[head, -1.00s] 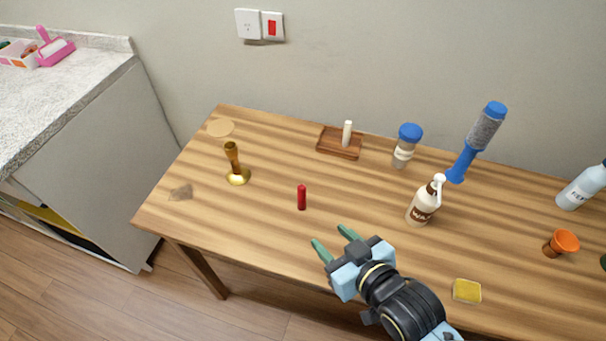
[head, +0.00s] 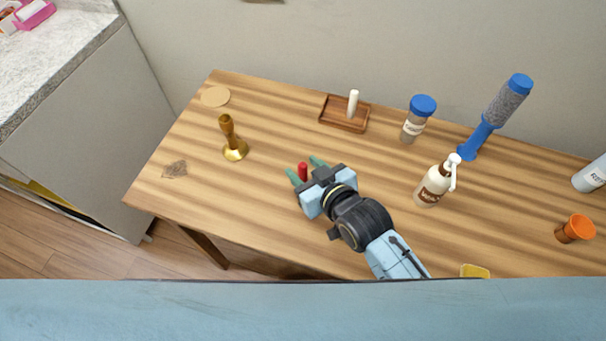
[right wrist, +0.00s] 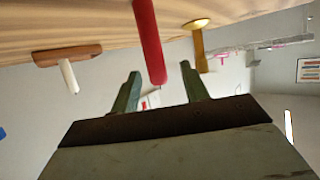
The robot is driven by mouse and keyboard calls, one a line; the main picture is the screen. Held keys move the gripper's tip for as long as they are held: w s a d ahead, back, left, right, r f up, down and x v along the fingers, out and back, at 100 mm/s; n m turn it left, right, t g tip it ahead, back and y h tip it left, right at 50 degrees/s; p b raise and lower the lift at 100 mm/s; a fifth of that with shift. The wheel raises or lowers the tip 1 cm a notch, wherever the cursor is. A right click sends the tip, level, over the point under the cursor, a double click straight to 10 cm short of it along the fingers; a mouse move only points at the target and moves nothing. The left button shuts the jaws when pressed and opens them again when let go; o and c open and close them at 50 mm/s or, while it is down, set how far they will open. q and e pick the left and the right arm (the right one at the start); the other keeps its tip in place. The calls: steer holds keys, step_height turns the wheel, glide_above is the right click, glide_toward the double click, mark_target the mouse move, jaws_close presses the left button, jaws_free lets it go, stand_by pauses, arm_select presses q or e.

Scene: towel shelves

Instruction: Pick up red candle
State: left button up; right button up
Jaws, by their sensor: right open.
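The red candle (head: 303,171) stands upright on the wooden table. In the right wrist view the red candle (right wrist: 149,40) lies between the two green fingers, near the tips. My right gripper (head: 305,170) is open, with one finger on each side of the candle. It also shows in the right wrist view (right wrist: 160,78). I see a gap on either side of the candle there. The candle's lower part is partly hidden by the gripper in the head view. My left gripper is not in view.
A brass candle holder (head: 235,150) stands to the left. A wooden tray (head: 330,112) with a white candle (head: 352,103) is behind.

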mark_target(306, 170)
steer(key=x, duration=0.3)
steer(key=shift+d+f, duration=0.1)
steer(key=shift+d, duration=0.05)
steer(key=shift+w+f+b, duration=0.1)
steer(key=shift+w+b, duration=0.05)
steer(key=shift+b, duration=0.15)
steer(key=shift+c, duration=0.2)
jaws_close()
arm_select(q)
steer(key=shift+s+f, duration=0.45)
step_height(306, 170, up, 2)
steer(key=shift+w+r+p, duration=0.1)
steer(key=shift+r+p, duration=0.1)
steer(key=shift+p, duration=1.05)
arm_select(e)
step_height(306, 170, up, 10)
